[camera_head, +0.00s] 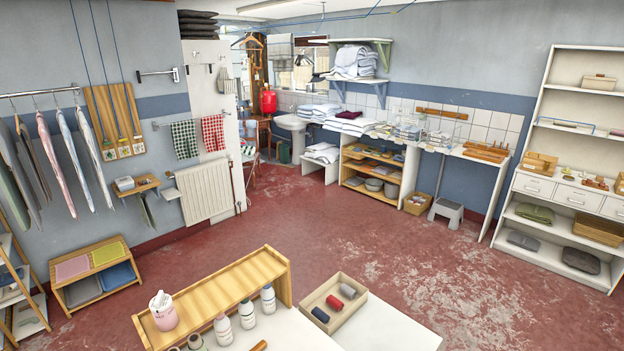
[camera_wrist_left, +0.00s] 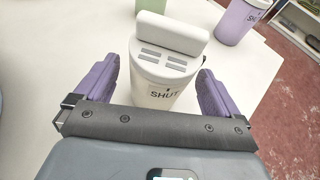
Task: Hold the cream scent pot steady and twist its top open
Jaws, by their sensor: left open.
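The cream scent pot (camera_wrist_left: 152,94) stands upright on the white table in the left wrist view. Its top has a thick raised bar (camera_wrist_left: 172,33) and grey slots, and the word SHUT shows on its front. My left gripper (camera_wrist_left: 157,72) is open, with one purple finger on each side of the pot. I cannot tell whether either finger touches it. The head view shows neither gripper, and I cannot make out the cream pot there.
A purple pot (camera_wrist_left: 238,22) stands behind to the right, and part of a green pot (camera_wrist_left: 152,5) shows behind. The white table's (camera_wrist_left: 268,62) right edge is near. In the head view, a wooden riser (camera_head: 232,286), white bottles (camera_head: 246,314) and a wooden tray (camera_head: 352,287) occupy the table.

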